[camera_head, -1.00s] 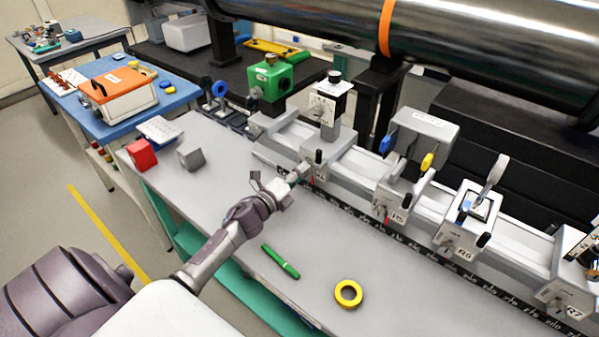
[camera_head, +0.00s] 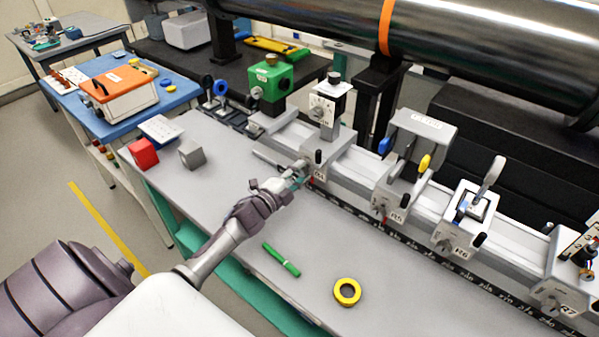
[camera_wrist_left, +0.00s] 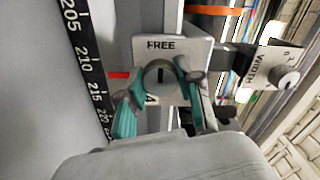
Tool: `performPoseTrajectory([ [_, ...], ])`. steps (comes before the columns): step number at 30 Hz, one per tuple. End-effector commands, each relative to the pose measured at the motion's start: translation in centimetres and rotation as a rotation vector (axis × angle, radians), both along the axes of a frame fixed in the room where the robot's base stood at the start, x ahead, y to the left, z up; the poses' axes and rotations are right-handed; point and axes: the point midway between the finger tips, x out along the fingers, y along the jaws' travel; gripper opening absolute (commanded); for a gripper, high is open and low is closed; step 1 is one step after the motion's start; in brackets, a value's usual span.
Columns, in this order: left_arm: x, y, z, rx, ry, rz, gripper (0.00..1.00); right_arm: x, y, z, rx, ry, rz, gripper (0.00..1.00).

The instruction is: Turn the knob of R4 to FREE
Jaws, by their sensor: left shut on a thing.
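The R4 carriage (camera_head: 317,173) sits on the rail, and its front plate with the word FREE (camera_wrist_left: 161,45) shows in the left wrist view. The round grey knob (camera_wrist_left: 160,76) is on this plate, just below FREE. A dark mark on the knob runs roughly up and down in that view. My left gripper (camera_head: 298,173) reaches the R4 front from the table side. In the left wrist view its teal-padded fingers (camera_wrist_left: 160,98) are on both sides of the knob, shut on it. Part of the plate, including most of its label, is hidden by the fingers. My right gripper is not in view.
Carriages R5 (camera_head: 398,192), R6 (camera_head: 460,225) and R7 (camera_head: 565,290) stand to the right on the rail. A black scale (camera_wrist_left: 92,75) runs along it. A green pen (camera_head: 281,260) and yellow tape ring (camera_head: 347,292) lie on the table. Red (camera_head: 143,153) and grey (camera_head: 192,155) blocks lie left.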

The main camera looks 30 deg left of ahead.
Motion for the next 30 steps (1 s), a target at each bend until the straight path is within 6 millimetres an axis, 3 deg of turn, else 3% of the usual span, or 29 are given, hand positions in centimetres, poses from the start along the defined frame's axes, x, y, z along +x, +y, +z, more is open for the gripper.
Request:
performPoseTrajectory([
  [15, -0.03, 0.02, -0.09, -0.021, 0.003, 0.001, 0.0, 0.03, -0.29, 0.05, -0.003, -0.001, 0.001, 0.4],
  [16, -0.03, 0.02, -0.09, -0.021, 0.003, 0.001, 0.38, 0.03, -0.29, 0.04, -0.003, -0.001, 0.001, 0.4],
  [20, -0.03, 0.01, -0.09, -0.02, 0.003, 0.001, 0.6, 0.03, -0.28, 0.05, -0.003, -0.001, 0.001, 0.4],
  [30, -0.21, 0.01, -0.08, -0.018, 0.002, 0.0, 0.61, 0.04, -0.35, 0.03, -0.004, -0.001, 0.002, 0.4],
])
